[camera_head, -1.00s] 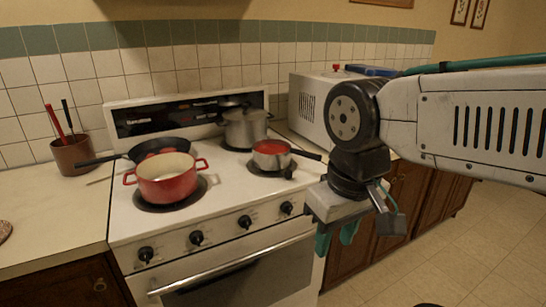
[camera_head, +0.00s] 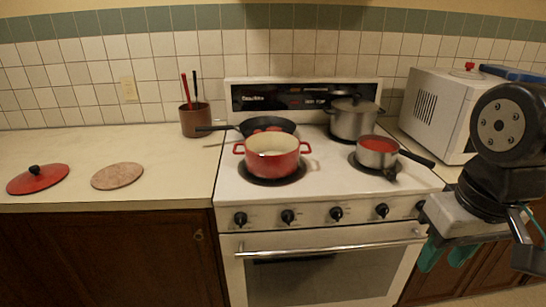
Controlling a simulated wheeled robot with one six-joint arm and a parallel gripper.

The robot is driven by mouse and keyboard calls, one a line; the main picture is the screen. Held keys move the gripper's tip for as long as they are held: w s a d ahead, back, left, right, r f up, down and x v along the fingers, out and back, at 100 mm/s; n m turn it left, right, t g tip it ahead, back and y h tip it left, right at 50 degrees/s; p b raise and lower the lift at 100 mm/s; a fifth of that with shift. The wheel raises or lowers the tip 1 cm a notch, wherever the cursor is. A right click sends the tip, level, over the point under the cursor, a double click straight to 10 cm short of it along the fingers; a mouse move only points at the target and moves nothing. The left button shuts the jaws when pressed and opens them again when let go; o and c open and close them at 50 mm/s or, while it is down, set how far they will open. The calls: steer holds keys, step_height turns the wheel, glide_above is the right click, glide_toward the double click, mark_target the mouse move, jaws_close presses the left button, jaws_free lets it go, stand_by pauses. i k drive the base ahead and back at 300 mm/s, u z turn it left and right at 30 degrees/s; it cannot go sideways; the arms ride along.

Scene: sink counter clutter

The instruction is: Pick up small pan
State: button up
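The small pan (camera_head: 376,156) is a silver saucepan with red contents. It sits on the right front burner of the stove. Its black handle (camera_head: 416,159) points right, toward the stove's right edge. My gripper (camera_head: 447,257) is at the lower right, hanging in front of the stove's right front corner, apart from the pan. Its two teal fingers point down with a gap between them, and nothing shows between them. The fingers are partly hidden by the gripper body.
A red pot (camera_head: 272,163) stands on the left front burner, a black frying pan (camera_head: 267,125) behind it. A large silver pot (camera_head: 354,120) stands behind the small pan. A white microwave (camera_head: 440,110) is at the right. A red lid (camera_head: 38,179) lies on the left counter.

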mark_target(394, 156)
steer(key=u, duration=1.45)
steer(key=k, duration=1.2)
steer(key=z, duration=1.45)
steer(key=i, duration=1)
